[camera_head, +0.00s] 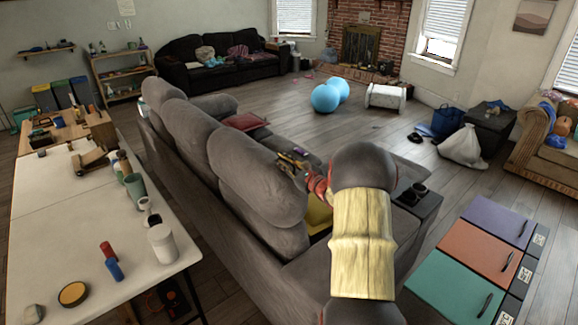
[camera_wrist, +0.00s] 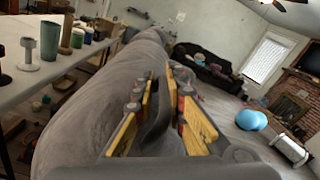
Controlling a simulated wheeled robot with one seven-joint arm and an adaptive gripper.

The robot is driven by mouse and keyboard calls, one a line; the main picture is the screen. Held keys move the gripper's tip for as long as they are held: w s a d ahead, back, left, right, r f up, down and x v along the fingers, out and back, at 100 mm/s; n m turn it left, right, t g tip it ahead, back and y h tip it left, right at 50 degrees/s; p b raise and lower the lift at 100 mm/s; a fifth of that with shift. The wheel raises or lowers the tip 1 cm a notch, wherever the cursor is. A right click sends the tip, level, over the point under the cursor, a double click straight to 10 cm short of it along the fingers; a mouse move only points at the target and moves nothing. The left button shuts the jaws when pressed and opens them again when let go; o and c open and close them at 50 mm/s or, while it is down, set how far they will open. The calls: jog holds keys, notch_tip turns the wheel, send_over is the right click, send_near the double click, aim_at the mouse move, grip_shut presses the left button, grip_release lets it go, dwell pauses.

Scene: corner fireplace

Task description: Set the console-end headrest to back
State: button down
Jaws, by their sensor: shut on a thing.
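The grey sofa has a row of plump headrests along its back. The nearest one, the console-end headrest (camera_head: 255,180), stands up from the backrest. My gripper (camera_head: 292,160) is at its right, seat-side face. In the wrist view my gripper (camera_wrist: 160,100) has its yellow-padded fingers on either side of a dark grey ridge (camera_wrist: 155,118), apparently part of this headrest, and is shut on it. The exact contact is partly hidden by the fingers. The console (camera_head: 420,203) with cup holders is at the sofa's near right, partly behind my arm.
A long white table (camera_head: 70,225) with cups, jars and cans runs along the sofa's left side. Coloured storage boxes (camera_head: 465,250) stand at the lower right. Blue balls (camera_head: 325,98) and a white cylinder (camera_head: 386,96) are on the open floor beyond the sofa.

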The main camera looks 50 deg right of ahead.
aim_at(276, 172)
jog(key=shift+w+a+f+b, duration=0.1)
jog(key=shift+a+b, duration=0.2)
jog(key=shift+a, duration=0.6)
jog(key=shift+w+a+f+b, duration=0.1)
jog(key=shift+a+b, duration=0.15)
jog(key=shift+a, duration=0.6)
jog(key=c, duration=1.9)
grip_release()
jog(key=shift+f, duration=0.1)
jog(key=shift+s, duration=0.1)
jog(key=s, duration=0.4)
jog(key=s+a, duration=0.1)
jog(key=s, duration=0.7)
jog(key=shift+a, duration=0.25)
jog(key=shift+w, duration=0.1)
